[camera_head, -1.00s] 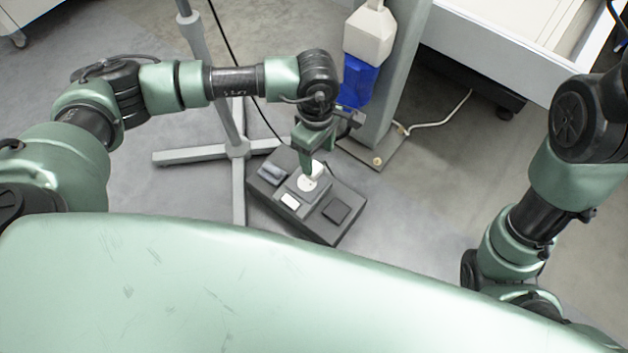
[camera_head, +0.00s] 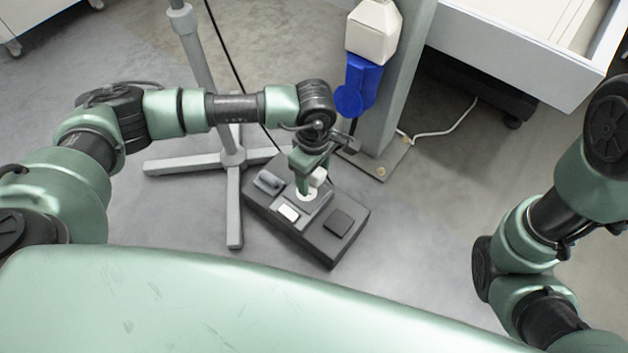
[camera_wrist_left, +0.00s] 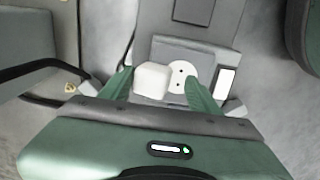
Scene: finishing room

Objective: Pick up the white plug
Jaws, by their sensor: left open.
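The white plug (camera_head: 319,177) is a small rounded block on top of a dark grey socket box (camera_head: 326,252) on the floor. In the left wrist view the plug (camera_wrist_left: 152,80) overlaps the left side of a round white socket disc (camera_wrist_left: 183,70) with two dark holes. I cannot tell whether it touches the disc. My left gripper (camera_head: 311,184) is open and pointing down at the box. In the left wrist view its green fingers (camera_wrist_left: 159,80) stand either side of the plug, the right one over the disc. My right arm shows at the right, its gripper out of view.
The box also carries a grey block (camera_head: 268,181), a white switch (camera_head: 288,213) and a dark square pad (camera_head: 340,222). A grey stand (camera_head: 232,158) is left of it. A post (camera_head: 392,110) with a blue fitting (camera_head: 358,85) rises behind. Floor to the right is clear.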

